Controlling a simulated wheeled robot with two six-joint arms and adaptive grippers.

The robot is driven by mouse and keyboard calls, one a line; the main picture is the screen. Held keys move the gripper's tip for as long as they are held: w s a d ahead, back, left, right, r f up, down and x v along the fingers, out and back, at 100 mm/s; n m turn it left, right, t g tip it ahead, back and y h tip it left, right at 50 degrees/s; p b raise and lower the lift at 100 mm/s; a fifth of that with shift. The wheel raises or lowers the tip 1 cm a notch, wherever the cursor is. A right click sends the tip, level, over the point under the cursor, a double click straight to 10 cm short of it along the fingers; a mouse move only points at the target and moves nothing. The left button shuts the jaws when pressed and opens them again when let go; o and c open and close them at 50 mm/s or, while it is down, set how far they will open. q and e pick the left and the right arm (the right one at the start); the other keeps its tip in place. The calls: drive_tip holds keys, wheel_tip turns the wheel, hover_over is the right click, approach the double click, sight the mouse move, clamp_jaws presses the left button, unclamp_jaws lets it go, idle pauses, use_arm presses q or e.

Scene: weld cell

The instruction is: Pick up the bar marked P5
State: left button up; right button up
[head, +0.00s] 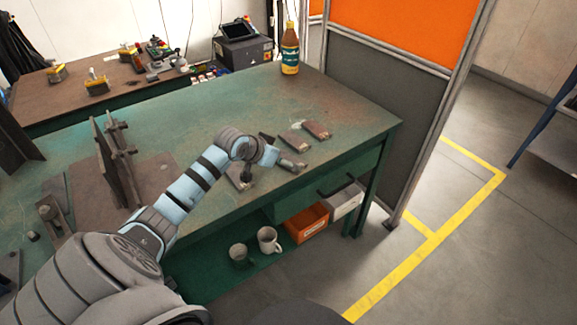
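Several short flat bars lie on the green workbench (215,120) near its right end. One bar (317,130) is farthest right, another (295,141) lies beside it, and a third (292,164) lies near the front edge. Another bar (236,182) lies partly hidden under my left gripper (246,181). Any marks are too small to read, so I cannot tell which bar is P5. My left arm reaches in from the lower left, with its small dark gripper pointing down at the bench. Its fingers are too small to tell whether they are open or hold anything. My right gripper is not in view.
A dark upright fixture (116,160) stands on the bench left of my arm. A brown bottle (290,50) stands at the back corner. Mugs (268,240) and an orange bin (306,222) sit on the lower shelf. A screen panel (375,85) borders the bench's far right.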

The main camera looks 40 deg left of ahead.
use_arm(q)
drive_tip(key=x, duration=0.3)
drive_tip(key=shift+f+b, duration=0.2)
drive_tip(key=shift+b, duration=0.2)
drive_tip(key=shift+r, duration=0.15)
drive_tip(key=c, duration=1.6)
